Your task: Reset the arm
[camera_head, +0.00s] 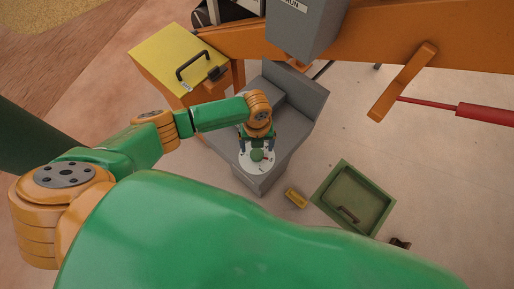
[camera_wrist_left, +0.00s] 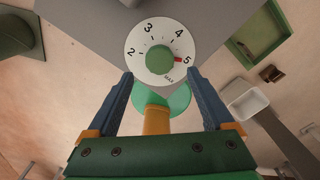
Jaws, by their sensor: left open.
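My left arm reaches in from the left in the head view, and its gripper (camera_head: 257,142) is open over a grey block-shaped machine (camera_head: 300,100). A round white dial (camera_head: 245,165) with a green centre knob (camera_head: 257,155) lies at the fingertips. In the left wrist view, the open fingers (camera_wrist_left: 159,73) stand apart on either side of the dial's lower part, with nothing held between them. The dial (camera_wrist_left: 138,65) shows numbers 2 to 5 and MAX, and a red mark sits by the 5. Whether the fingers touch the dial cannot be told. My right gripper is not in view.
A yellow box (camera_head: 155,55) with a black handle stands left of the machine. An orange beam (camera_head: 400,45) and a hanging grey box (camera_head: 300,25) are above. A green tray (camera_head: 322,192) and a small yellow block (camera_head: 296,198) lie on the right floor.

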